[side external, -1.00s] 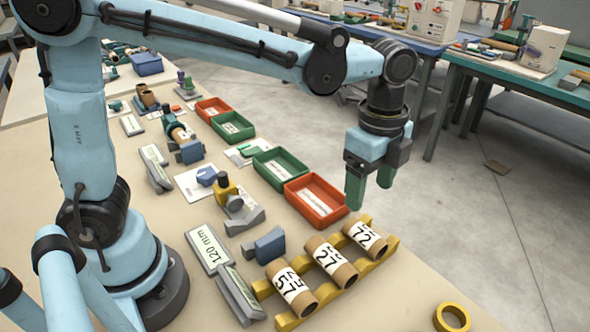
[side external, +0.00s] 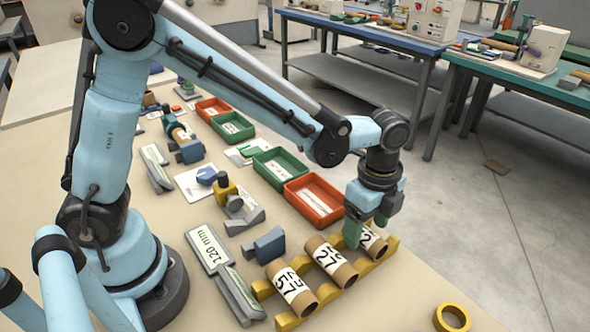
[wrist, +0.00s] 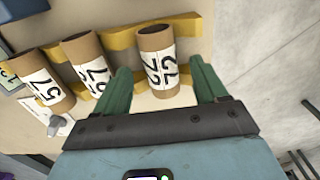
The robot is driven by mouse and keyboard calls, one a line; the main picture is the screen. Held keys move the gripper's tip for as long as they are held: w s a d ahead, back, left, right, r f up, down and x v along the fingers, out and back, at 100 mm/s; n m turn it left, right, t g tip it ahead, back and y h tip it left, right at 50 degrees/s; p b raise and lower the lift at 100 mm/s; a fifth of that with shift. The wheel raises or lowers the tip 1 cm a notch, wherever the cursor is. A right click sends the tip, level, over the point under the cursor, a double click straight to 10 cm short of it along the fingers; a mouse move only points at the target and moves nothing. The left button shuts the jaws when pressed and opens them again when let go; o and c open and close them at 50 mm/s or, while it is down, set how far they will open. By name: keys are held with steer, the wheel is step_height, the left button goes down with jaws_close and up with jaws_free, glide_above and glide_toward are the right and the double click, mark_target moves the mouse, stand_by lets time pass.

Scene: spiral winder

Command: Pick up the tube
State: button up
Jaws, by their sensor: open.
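Three brown cardboard tubes with white number labels lie across a yellow rack (side external: 288,320). They are the tube marked 57 (side external: 291,288), the tube marked 27 (side external: 331,262) and the tube marked 72 (side external: 374,243). My gripper (side external: 367,232) is open at the tube marked 72, which its green fingers partly hide in the side view. In the wrist view, the tube marked 72 (wrist: 158,65) lies between the two fingers of my gripper (wrist: 162,85), with a gap visible on each side. The tube marked 27 (wrist: 88,62) is just left of the left finger.
A red bin (side external: 314,201) and a green bin (side external: 279,169) stand behind the rack. A blue block (side external: 265,246) and a grey holder labelled 120 mm (side external: 208,248) are to the left. A yellow ring (side external: 452,318) lies near the front right, with clear table around it.

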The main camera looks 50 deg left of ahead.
steer(key=shift+f, duration=1.3)
steer(key=shift+c, duration=0.2)
steer(key=c, duration=1.1)
steer(key=shift+r, duration=0.1)
